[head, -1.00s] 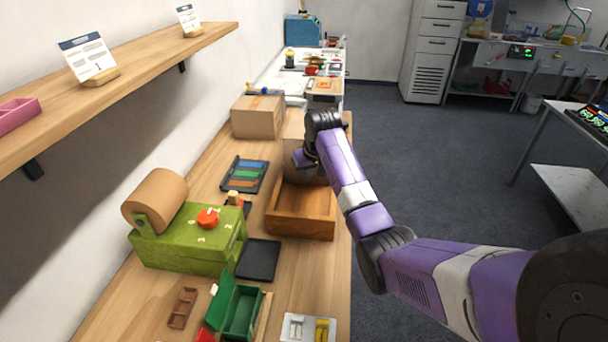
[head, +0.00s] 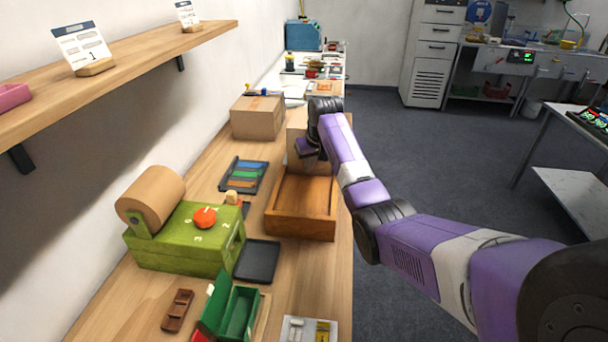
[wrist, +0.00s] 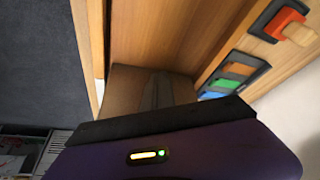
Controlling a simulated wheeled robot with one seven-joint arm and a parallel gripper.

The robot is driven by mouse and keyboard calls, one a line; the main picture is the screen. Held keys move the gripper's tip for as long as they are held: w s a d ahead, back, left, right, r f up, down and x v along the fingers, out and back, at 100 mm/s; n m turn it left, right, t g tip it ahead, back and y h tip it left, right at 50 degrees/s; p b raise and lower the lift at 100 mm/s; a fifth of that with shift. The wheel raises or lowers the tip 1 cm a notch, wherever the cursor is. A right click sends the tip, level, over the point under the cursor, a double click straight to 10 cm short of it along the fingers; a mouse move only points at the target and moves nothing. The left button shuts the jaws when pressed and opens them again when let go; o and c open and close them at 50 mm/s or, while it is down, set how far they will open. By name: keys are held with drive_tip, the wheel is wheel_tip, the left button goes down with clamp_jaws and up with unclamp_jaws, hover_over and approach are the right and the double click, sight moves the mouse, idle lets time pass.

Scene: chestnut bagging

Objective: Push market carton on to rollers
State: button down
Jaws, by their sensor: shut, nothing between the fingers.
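A brown carton (head: 295,147) stands at the bench's right side, just beyond an open wooden tray (head: 302,228). My arm partly hides it. My gripper (head: 310,158) is at the carton's near side, above the far end of the tray. In the wrist view the shut, empty fingers (wrist: 159,88) show as a dark wedge against the brown carton (wrist: 127,88); whether they touch it I cannot tell. A second, closed carton (head: 257,116) stands to the left, near the wall. I cannot make out any rollers.
A black tray of coloured strips (head: 244,175) lies left of the wooden tray. A green machine with a paper roll (head: 185,237) and a dark pad (head: 257,261) are nearer. A wall shelf (head: 130,52) overhangs the left.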

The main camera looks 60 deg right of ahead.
drive_tip(key=shift+w+d+f+b, duration=0.1)
drive_tip(key=shift+w+d+b, duration=0.2)
drive_tip(key=shift+d+b, duration=0.45)
drive_tip(key=shift+w+d+b, duration=0.25)
drive_tip(key=shift+d+b, duration=0.35)
drive_tip(key=shift+d, duration=0.2)
wheel_tip(320, 180, up, 16)
drive_tip(key=a+p, duration=0.1)
drive_tip(key=p, duration=1.4)
drive_tip(key=shift+s+a+p, duration=0.3)
drive_tip(key=shift+w+d, duration=0.1)
